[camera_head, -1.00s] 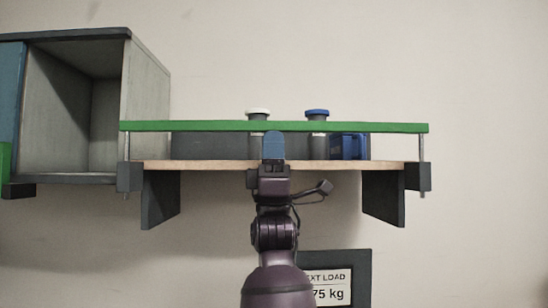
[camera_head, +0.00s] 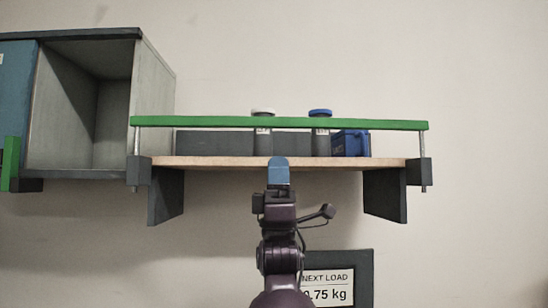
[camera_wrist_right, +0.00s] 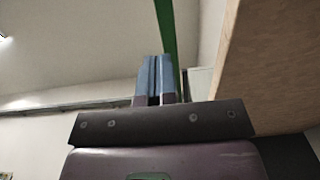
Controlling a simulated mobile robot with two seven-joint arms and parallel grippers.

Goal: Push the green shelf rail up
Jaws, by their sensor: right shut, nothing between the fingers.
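The green shelf rail (camera_head: 330,124) is a long bar across the front of the wooden shelf (camera_head: 340,163), held above the shelf board on a thin metal rod at each end. It looks close to level. My right gripper (camera_head: 279,163) points up, its blue fingers shut with nothing between them. In the head view its tips overlap the shelf's front edge, below the rail with a visible gap. In the right wrist view the fingers (camera_wrist_right: 155,62) point up along the rail (camera_wrist_right: 167,30), with the shelf's underside (camera_wrist_right: 275,65) to the right. My left gripper is out of view.
A white-capped jar (camera_head: 263,138), a blue-capped jar (camera_head: 320,140) and a blue box (camera_head: 351,143) stand on the shelf behind the rail. An open grey cabinet (camera_head: 152,100) is at the left. A load sign (camera_head: 328,278) hangs below the shelf.

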